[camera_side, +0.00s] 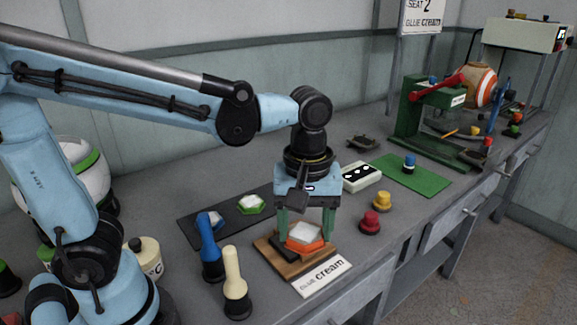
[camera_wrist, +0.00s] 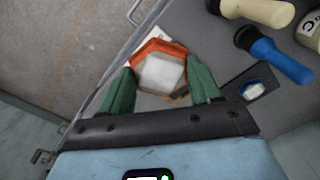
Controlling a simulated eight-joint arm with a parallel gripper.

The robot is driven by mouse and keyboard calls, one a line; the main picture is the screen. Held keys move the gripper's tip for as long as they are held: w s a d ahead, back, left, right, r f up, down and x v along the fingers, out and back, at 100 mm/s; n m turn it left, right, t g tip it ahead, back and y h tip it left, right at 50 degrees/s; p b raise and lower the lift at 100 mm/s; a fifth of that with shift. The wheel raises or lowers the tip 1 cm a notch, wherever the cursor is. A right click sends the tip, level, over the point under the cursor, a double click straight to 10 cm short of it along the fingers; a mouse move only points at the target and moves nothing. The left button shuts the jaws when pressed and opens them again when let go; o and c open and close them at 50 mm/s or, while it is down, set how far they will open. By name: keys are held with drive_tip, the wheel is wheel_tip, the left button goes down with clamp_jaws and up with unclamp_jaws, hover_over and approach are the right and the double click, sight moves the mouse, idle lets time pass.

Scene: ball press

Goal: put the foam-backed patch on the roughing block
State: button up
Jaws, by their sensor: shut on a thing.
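The foam-backed patch, an orange hexagon with a pale pad (camera_side: 305,240), is between the green fingers of my gripper (camera_side: 304,226). In the wrist view the patch (camera_wrist: 160,72) fills the space between the fingertips (camera_wrist: 160,86), which are shut on its sides. The pale pad faces the wrist camera. The patch hides part of the board. I cannot tell whether the patch touches it.
Blue-handled (camera_side: 209,248) and cream-handled (camera_side: 233,285) tools stand left of the board. A dark mat (camera_side: 190,231) holds a green-edged patch (camera_side: 250,204) and a blue one. A red knob (camera_side: 370,222) and a yellow knob (camera_side: 382,202) stand to the right. A lettered card (camera_side: 321,277) lies in front.

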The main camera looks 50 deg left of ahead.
drive_tip(key=w+a+f, duration=0.2)
drive_tip(key=a, duration=0.1)
drive_tip(key=w+a+f, duration=0.1)
drive_tip(key=a+f, duration=0.1)
drive_tip(key=a, duration=0.1)
drive_tip(key=w+a+f, duration=0.2)
drive_tip(key=a+f, duration=0.1)
drive_tip(key=a, duration=0.1)
drive_tip(key=shift+w, duration=0.3)
drive_tip(key=shift+f, duration=1.95)
drive_tip(key=shift+f, duration=0.15)
drive_tip(key=o, duration=1)
wheel_tip(320, 180, up, 12)
drive_tip(key=s+m+t, duration=0.2)
drive_tip(key=m, duration=0.1)
drive_tip(key=s+m+t, duration=0.2)
drive_tip(key=m, duration=0.2)
drive_tip(key=s+f+m+t, duration=0.1)
drive_tip(key=s+m+t, duration=0.1)
drive_tip(key=m+t, duration=0.1)
drive_tip(key=shift+d, duration=0.2)
